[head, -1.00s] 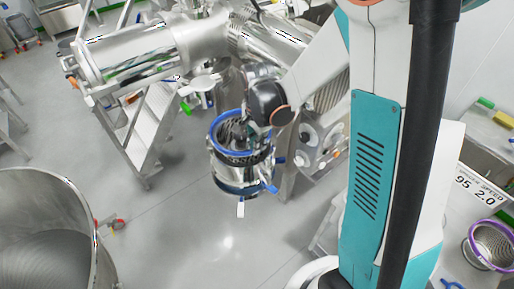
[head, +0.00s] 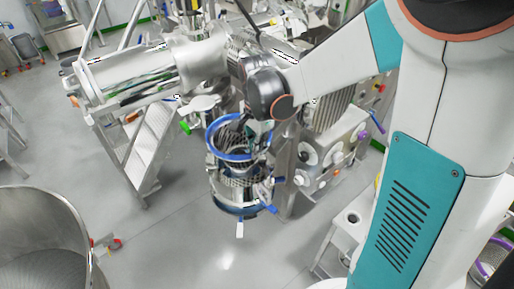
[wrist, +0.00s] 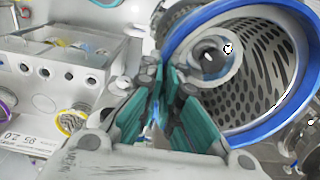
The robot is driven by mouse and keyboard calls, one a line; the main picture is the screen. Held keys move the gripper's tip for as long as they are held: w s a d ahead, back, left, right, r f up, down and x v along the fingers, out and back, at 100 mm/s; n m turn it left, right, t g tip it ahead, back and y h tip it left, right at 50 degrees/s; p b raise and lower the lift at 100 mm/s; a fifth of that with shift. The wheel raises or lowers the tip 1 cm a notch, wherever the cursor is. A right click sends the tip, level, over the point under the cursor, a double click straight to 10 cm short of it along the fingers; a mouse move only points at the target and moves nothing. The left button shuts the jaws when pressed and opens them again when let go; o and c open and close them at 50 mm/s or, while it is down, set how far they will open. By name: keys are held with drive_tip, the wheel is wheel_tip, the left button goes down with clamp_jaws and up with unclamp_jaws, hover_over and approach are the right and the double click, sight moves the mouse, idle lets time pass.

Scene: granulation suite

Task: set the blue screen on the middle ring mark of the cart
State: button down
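The blue screen (head: 212,137) is a perforated basket with a thick blue rim, at the mill in the middle of the head view. It hangs above the round mill housing (head: 236,207), which has blue fittings. Its blue rim and slotted inside fill the right of the wrist view (wrist: 185,35). My gripper (wrist: 170,75) has its teal fingers close together on the near side of the rim; the exact contact is partly hidden. A pale surface (head: 345,238) with a dark round spot shows beside my arm; I cannot tell whether it is the cart. No ring marks are clear.
A steel mill body with knobs (head: 325,158) stands right of the screen. A ladder (head: 152,150) is to the left, and a large steel drum (head: 45,235) at the lower left. A purple-rimmed screen (head: 485,268) is at the lower right. Grey floor (head: 180,245) is open in front.

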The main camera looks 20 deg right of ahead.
drive_tip(key=shift+r+p, duration=1.5)
drive_tip(key=shift+r, duration=1)
